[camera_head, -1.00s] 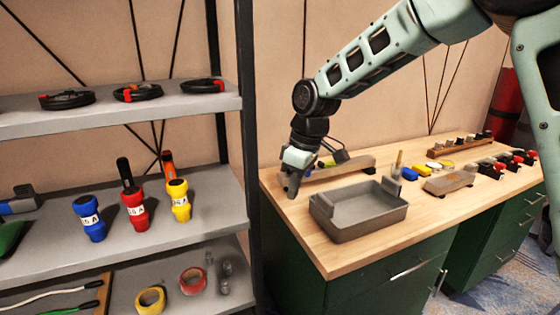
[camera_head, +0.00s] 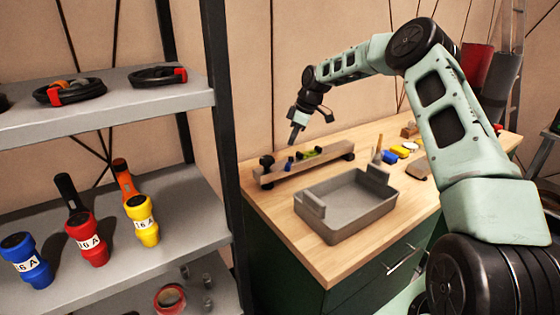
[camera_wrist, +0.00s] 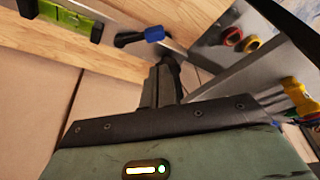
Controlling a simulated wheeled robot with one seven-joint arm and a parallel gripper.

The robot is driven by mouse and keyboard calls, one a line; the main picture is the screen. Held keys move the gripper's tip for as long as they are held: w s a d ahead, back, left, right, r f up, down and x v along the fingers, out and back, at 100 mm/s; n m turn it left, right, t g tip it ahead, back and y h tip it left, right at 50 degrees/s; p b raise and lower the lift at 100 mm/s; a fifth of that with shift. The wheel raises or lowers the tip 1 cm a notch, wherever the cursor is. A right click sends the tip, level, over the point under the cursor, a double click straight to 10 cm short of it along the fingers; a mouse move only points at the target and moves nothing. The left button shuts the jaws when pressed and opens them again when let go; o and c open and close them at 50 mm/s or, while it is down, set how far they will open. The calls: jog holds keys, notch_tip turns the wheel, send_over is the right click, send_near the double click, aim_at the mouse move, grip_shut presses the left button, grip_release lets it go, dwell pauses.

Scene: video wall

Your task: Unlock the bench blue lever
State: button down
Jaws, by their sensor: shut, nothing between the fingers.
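The blue lever (camera_head: 289,163) shows as a small blue piece on the long grey-brown rail at the back of the bench. In the wrist view the blue piece (camera_wrist: 154,34) sits at the end of a dark handle, just beyond my fingertips. My gripper (camera_head: 293,139) is raised above the rail, pointing down, with its fingers shut and empty. The shut fingers also show in the wrist view (camera_wrist: 168,65); they look apart from the blue piece, though the exact gap cannot be told. The lever's pivot and lock state cannot be made out.
A grey tray (camera_head: 345,225) takes up the bench front. A shelf (camera_head: 190,210) with coloured connectors stands close on the left.

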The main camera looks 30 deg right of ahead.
jog(key=p, duration=0.2)
send_near(279, 171)
jog(key=x, duration=0.5)
jog(key=shift+w+f, duration=0.15)
jog(key=shift+f, duration=0.05)
